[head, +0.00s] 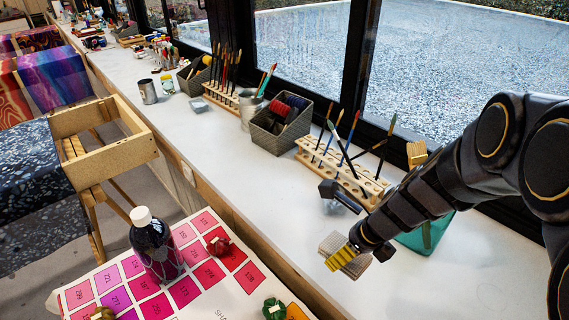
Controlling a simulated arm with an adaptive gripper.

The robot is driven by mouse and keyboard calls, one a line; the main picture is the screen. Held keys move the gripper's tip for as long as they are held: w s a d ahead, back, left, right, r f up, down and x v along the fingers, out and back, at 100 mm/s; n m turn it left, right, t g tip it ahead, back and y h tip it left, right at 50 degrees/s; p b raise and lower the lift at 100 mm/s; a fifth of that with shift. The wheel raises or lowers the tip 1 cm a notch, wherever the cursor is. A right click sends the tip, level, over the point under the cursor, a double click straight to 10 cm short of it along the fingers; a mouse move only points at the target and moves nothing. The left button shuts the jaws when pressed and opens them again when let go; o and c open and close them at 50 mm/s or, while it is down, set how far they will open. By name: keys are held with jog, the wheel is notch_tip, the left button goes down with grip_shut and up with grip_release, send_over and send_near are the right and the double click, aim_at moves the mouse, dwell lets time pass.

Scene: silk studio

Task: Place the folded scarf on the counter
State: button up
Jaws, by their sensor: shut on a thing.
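The folded scarf appears to be the small grey-beige ribbed bundle (333,243) in the head view, at the end of my arm. My gripper (347,254) is shut on it, with a yellow ribbed part across its near side. My gripper hides part of the bundle. The white counter (240,160) runs from the far left to the lower right. The scarf shows over its near right part, close to the front edge. I cannot tell whether it touches the surface.
Wooden brush racks (318,160), a dark wire bin (280,130) and a metal cup (250,105) line the window side. A teal container (430,232) stands partly behind my arm. A dark bottle (155,250) stands on the chart table. Counter left of my gripper is clear.

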jog(key=shift+w+d+m, duration=0.2)
jog(key=shift+d+m, duration=0.1)
jog(key=shift+d, duration=0.15)
jog(key=w+f, duration=0.3)
jog(key=w, duration=0.1)
jog(key=w+f, duration=0.2)
jog(key=w, duration=0.2)
jog(key=w+f, duration=0.3)
jog(key=w, duration=0.1)
jog(key=shift+w+f, duration=0.3)
jog(key=shift+w, duration=0.05)
jog(key=shift+w+f, duration=0.5)
jog(key=shift+f, duration=0.1)
notch_tip(320, 180, down, 3)
jog(key=shift+f, duration=0.1)
jog(key=o, duration=1.1)
jog(key=shift+c, duration=0.2)
